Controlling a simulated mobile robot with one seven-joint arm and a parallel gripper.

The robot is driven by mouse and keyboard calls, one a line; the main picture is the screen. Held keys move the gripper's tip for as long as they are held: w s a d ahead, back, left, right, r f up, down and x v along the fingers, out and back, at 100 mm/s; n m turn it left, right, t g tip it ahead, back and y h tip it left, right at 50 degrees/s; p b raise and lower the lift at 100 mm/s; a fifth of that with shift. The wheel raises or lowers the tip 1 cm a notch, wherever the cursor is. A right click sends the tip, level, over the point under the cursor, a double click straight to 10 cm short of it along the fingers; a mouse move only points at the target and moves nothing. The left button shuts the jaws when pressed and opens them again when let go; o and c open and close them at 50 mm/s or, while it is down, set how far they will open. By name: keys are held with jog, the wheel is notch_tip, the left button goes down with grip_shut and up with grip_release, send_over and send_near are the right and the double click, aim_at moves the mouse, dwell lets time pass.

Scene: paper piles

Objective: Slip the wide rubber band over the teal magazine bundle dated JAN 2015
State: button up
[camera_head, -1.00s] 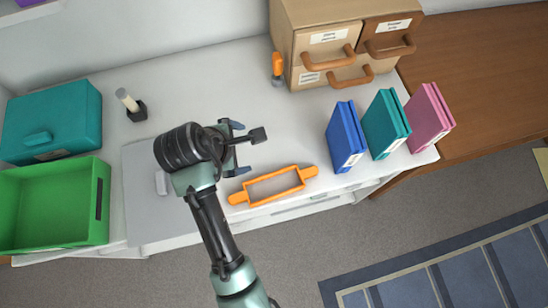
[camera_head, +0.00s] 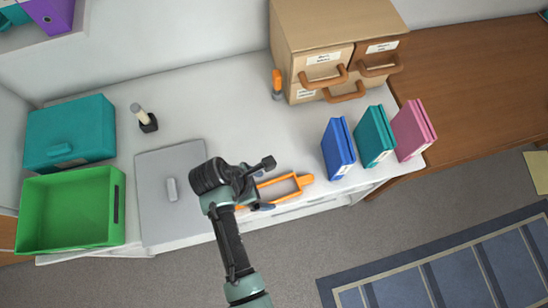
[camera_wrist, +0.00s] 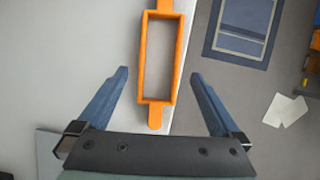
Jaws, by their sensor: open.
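The orange rubber band (camera_head: 291,186) is a rectangular loop with a tab at each end, lying near the front edge of the white counter. In the wrist view the band (camera_wrist: 147,60) runs lengthwise away from me, its near tab between my fingers. My gripper (camera_wrist: 160,100) is open and empty; in the head view the gripper (camera_head: 264,189) covers the band's left end. The teal bundle (camera_head: 374,137) stands upright between a blue bundle (camera_head: 338,147) and a pink bundle (camera_head: 412,130). Their labels are too small to read.
A tan drawer cabinet (camera_head: 300,30) stands behind the bundles. An orange-topped object (camera_head: 277,83) is beside it. A green bin (camera_head: 68,208), teal box (camera_head: 70,135), grey panel (camera_head: 155,215) and small dark holder (camera_head: 147,122) are on the left. The counter's middle is clear.

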aim_at(277, 192)
jog(key=shift+d+x, duration=0.15)
jog(key=shift+x, duration=1.15)
jog(key=shift+d+x, duration=0.1)
jog(key=shift+x, duration=1.2)
jog(key=shift+w+r, duration=0.1)
jog(key=shift+w, duration=0.05)
jog(key=shift+c, duration=0.3)
jog(key=c, duration=1.2)
